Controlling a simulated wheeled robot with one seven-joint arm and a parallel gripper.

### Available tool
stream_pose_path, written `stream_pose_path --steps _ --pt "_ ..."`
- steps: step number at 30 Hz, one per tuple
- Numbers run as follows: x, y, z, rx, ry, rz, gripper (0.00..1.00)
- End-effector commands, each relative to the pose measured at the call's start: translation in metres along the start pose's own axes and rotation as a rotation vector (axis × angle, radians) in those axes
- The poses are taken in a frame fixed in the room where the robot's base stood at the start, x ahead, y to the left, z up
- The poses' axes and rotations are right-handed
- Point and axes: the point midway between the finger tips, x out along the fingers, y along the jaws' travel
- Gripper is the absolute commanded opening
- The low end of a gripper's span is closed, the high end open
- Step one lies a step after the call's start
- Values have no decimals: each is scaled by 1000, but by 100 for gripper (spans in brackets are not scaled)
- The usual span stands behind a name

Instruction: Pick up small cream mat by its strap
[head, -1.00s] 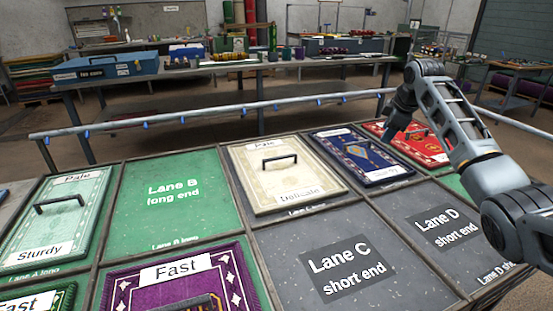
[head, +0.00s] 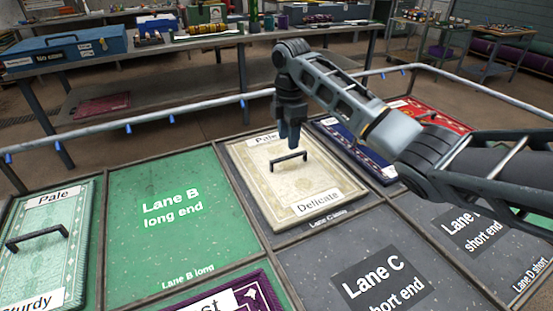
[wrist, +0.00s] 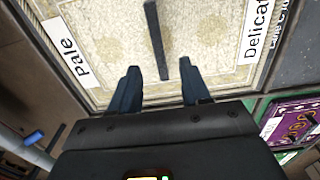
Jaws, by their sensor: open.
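The small cream mat (head: 263,185) lies flat in the Lane C long bay, labelled "Pale" and "Delicate". Its dark strap (head: 289,156) stands up as a handle across the mat's middle. My gripper (head: 289,138) points down above the mat, just behind the strap in the head view. In the wrist view my gripper (wrist: 158,85) is open, and the strap (wrist: 156,40) runs between the two fingers with its near end close to them. The fingers appear apart from the strap; the exact height is hard to tell. The cream mat (wrist: 110,55) fills the wrist view's upper part.
A blue mat (head: 350,150) and a red mat (head: 430,113) lie to the right. A pale green mat (head: 50,245) with a handle is at left, a purple mat (head: 250,295) in front. The green Lane B bay (head: 165,260) is empty. A rail (head: 185,112) runs behind.

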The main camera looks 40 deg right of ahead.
Motion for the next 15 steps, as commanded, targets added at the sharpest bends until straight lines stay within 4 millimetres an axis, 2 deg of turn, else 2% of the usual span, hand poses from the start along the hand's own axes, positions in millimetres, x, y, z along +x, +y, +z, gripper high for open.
stream_pose_path --steps 11,15 --pt "33 -1 2 1 -1 -4 47" --pt "53 -1 5 1 -1 -5 47"
